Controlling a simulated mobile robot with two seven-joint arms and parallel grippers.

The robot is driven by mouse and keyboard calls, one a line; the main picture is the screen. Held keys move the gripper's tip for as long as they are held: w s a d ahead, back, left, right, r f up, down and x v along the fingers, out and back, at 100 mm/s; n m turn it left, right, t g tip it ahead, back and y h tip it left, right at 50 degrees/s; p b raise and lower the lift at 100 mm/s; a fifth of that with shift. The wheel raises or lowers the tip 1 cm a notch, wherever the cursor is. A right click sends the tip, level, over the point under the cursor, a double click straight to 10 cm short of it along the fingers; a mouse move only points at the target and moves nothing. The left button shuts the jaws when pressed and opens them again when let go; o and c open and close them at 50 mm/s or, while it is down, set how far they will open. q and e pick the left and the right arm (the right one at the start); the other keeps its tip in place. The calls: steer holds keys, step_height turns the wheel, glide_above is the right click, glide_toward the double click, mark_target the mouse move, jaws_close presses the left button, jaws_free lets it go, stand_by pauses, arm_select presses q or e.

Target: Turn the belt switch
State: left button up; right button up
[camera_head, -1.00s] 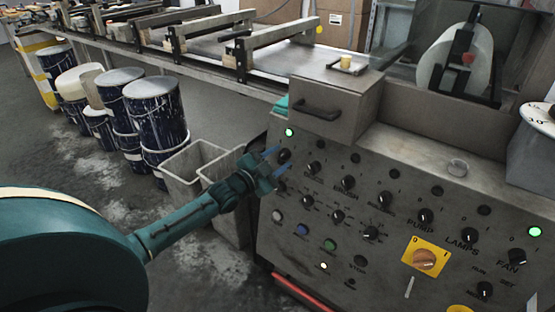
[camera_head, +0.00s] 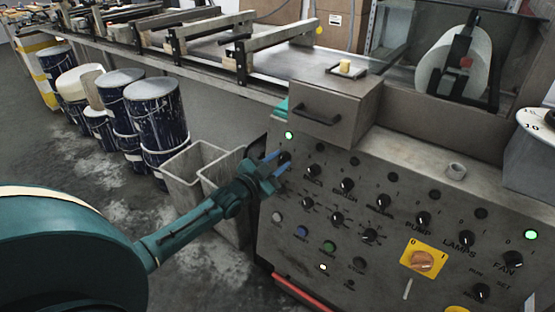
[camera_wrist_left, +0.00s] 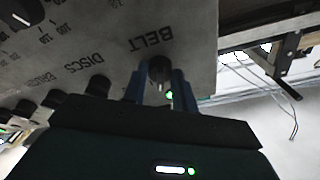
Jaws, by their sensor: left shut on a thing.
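The belt switch is a small black knob (camera_head: 285,155) at the upper left of the grey control panel (camera_head: 310,235), below a lit green lamp (camera_head: 289,135). In the left wrist view the knob (camera_wrist_left: 160,70) sits beside the printed word BELT. My left gripper (camera_head: 277,163) is at the panel, its blue fingers on either side of the knob and shut on it. The fingers also show in the left wrist view (camera_wrist_left: 161,86). The knob is partly hidden by the fingers in the head view. My right gripper is not in view.
Several other black knobs, such as the pump knob (camera_head: 423,219), run along the panel. A yellow-plated switch (camera_head: 423,261) is lower right. Grey bins (camera_head: 190,170) stand beside the panel, and paint drums (camera_head: 155,115) stand farther left. A metal box (camera_head: 335,108) sits above the knob.

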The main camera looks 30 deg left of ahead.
arm_select(q)
steer(key=n+y+p, duration=0.1)
steer(key=n+p, duration=0.1)
steer(key=n, duration=0.3)
steer(key=shift+d+r, duration=0.1)
steer(key=shift+d, duration=0.05)
steer(key=n+p, duration=0.1)
steer(key=n, duration=0.2)
steer(key=shift+y+p, duration=0.4)
steer(key=shift+d+n+y+p, duration=0.1)
steer(key=shift+n+y+p, duration=0.3)
steer(key=shift+n, duration=1.3)
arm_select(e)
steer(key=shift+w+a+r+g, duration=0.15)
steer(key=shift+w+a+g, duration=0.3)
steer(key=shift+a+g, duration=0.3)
arm_select(q)
steer(key=o, duration=1)
steer(key=shift+c, duration=0.2)
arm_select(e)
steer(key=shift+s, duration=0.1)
arm_select(q)
steer(key=shift+s, duration=0.15)
steer(key=s+p, duration=0.2)
steer(key=s, duration=1.1)
steer(key=shift+d, duration=0.2)
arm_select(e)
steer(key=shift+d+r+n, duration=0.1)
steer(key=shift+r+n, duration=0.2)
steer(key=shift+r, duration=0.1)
